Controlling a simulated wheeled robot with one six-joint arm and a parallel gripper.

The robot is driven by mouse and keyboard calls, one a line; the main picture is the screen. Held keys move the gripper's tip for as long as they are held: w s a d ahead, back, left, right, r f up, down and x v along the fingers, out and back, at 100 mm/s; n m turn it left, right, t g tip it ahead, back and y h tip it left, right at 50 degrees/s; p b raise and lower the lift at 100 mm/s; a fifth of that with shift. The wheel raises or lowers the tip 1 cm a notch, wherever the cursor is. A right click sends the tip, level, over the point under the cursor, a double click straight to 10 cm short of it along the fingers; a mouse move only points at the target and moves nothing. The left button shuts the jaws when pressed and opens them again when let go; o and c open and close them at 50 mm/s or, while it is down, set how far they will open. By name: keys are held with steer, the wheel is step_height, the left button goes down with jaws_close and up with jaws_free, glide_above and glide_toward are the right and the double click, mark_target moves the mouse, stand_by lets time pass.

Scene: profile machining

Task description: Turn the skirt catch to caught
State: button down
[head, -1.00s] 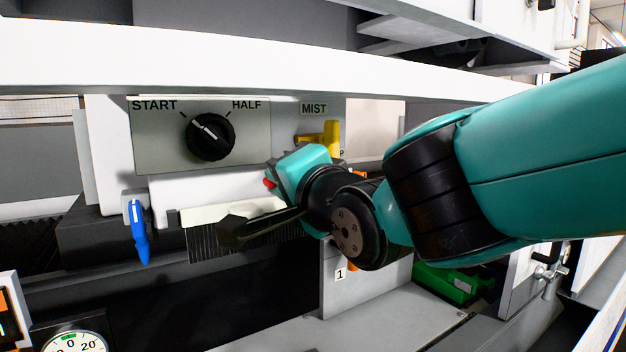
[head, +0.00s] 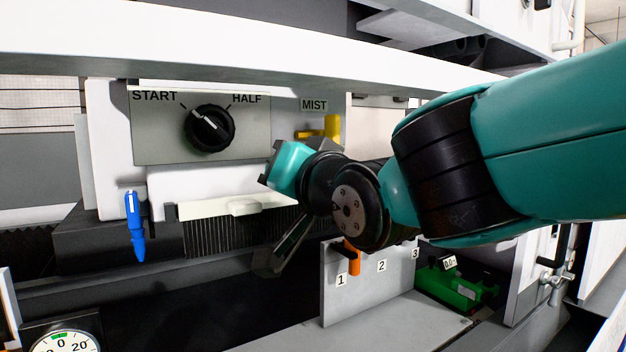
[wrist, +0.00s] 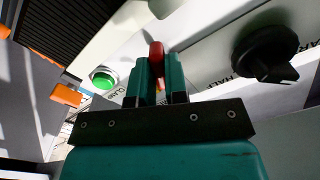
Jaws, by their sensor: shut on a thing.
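In the wrist view a red handle (wrist: 156,50) stands between the teal fingers of my gripper (wrist: 157,72). The fingers are shut on it; it looks like the skirt catch, but no label for it is readable. In the head view my gripper (head: 284,166) is at the white panel, right of and below the dial, and the red handle is hidden. The brush skirt (head: 215,235) hangs below a pale bar (head: 195,210) at lower left of the gripper. The catch's caught position cannot be read.
A black dial (head: 209,128) marked START and HALF is above left. A yellow valve (head: 330,127) under MIST is close above. A blue handle (head: 135,228) hangs left. An orange lever (head: 353,258) stands below right. A green button (wrist: 103,78) lies left of the fingers.

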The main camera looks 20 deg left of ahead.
steer(key=shift+n, duration=0.7)
steer(key=n+b, duration=0.1)
steer(key=n, duration=0.2)
steer(key=shift+f+n+b, duration=0.1)
steer(key=shift+n+b, duration=0.2)
steer(key=shift+n, duration=0.1)
steer(key=c, duration=1)
jaws_free()
steer(key=b+v, duration=0.4)
steer(key=v, duration=0.3)
